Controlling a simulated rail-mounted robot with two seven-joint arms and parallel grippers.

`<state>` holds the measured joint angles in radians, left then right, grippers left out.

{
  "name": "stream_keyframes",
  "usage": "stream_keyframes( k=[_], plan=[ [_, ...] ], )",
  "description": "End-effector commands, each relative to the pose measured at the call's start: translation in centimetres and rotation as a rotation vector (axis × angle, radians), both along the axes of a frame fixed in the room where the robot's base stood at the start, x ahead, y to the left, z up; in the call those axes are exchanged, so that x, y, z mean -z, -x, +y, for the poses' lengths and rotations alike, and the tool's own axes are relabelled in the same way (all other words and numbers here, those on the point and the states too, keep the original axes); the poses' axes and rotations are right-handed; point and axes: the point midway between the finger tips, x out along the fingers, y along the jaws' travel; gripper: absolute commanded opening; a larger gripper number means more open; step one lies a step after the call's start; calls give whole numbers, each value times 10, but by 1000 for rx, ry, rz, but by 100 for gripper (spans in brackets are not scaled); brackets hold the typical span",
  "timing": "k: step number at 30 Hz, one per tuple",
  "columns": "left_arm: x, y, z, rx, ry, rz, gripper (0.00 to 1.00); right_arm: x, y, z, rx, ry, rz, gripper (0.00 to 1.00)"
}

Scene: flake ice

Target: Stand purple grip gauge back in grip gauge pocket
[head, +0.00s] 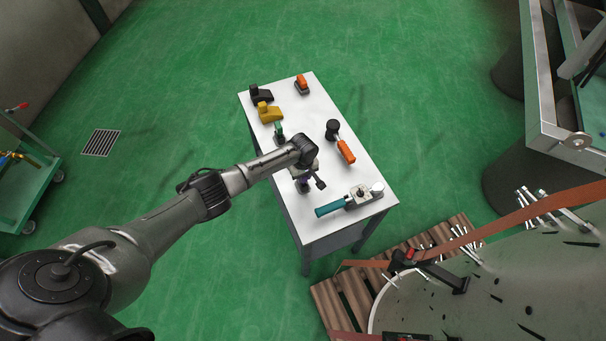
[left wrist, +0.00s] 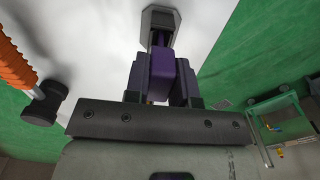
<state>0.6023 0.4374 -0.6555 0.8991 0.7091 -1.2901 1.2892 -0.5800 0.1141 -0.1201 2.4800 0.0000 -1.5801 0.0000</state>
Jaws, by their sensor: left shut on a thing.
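The purple grip gauge (left wrist: 160,75) is between the fingers of my left gripper (left wrist: 162,92) in the left wrist view. The gripper is shut on it. A grey piece with a dark recess (left wrist: 160,22) shows at the gauge's far end; I cannot tell whether it is part of the gauge or the pocket. In the head view my left gripper (head: 304,182) is over the middle of the white table (head: 310,226), and the arm hides much of the gauge. I cannot make out the grip gauge pocket for sure. My right gripper is not in view.
On the table are a teal-handled tool (head: 331,208), an orange-handled tool with a black head (head: 346,151), a yellow tool (head: 270,112), a black tool (head: 261,95), a small orange-topped tool (head: 302,84) and a green item (head: 279,132). The near left table corner is bare.

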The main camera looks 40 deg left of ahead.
Motion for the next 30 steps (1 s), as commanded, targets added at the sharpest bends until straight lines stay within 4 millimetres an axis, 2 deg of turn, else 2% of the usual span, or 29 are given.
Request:
stream_keyframes(
  k=[8, 9, 18, 30],
  plan=[
    [2, 0, 0, 0, 0, 0, 0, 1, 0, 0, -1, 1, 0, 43],
    [2, 0, 0, 0, 0, 0, 24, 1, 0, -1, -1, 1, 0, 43],
    [2, 0, 0, 0, 0, 0, 53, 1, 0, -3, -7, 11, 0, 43],
    [2, 0, 0, 0, 0, 0, 53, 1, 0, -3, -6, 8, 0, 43]
  ],
)
